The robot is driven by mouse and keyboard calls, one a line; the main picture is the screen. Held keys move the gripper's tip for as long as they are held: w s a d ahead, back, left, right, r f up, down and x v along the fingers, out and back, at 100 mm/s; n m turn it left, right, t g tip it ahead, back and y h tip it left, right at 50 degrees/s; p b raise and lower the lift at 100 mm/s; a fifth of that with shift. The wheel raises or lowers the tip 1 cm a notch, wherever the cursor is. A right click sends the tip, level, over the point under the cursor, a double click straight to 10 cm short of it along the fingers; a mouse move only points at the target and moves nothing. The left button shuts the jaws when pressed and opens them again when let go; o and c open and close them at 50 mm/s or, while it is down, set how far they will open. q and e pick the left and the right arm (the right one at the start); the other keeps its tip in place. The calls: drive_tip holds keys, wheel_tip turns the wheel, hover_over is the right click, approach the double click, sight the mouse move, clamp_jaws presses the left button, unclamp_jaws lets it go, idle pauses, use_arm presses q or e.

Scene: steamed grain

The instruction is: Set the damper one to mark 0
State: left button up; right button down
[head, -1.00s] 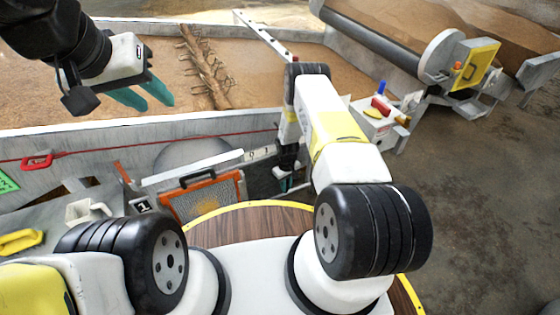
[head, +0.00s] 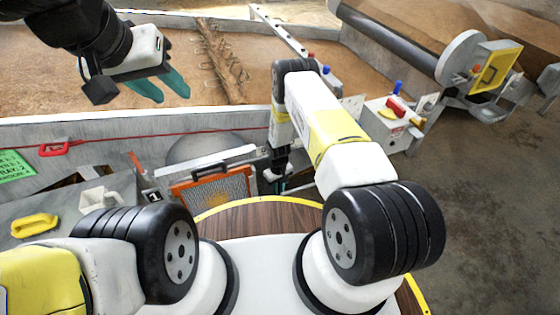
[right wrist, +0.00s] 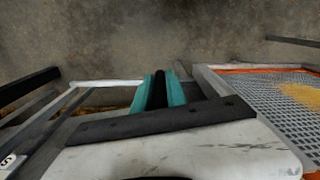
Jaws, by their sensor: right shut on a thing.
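My right gripper (head: 278,187) reaches down beside an orange-framed mesh screen (head: 180,190), near the end of a long white bar (head: 222,158). In the right wrist view, its teal fingers (right wrist: 160,92) are shut on a dark upright handle (right wrist: 158,92). The handle rises by a black strip (right wrist: 150,122) on a pale plate (right wrist: 190,148). I cannot tell for sure that this is damper one's handle, and I see no readable mark at it. My left gripper (head: 170,90) is open and empty above the brown bed at upper left.
A tag marked 1 (head: 154,197) stands left of the screen. A control box (head: 388,122) with coloured knobs stands to the right. Bare floor (head: 480,210) is open at right.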

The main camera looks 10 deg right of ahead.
drive_tip(key=c, duration=1.4)
unclamp_jaws()
drive_tip(key=shift+o, duration=0.2)
wheel_tip(320, 180, up, 8)
drive_tip(key=shift+f, duration=0.1)
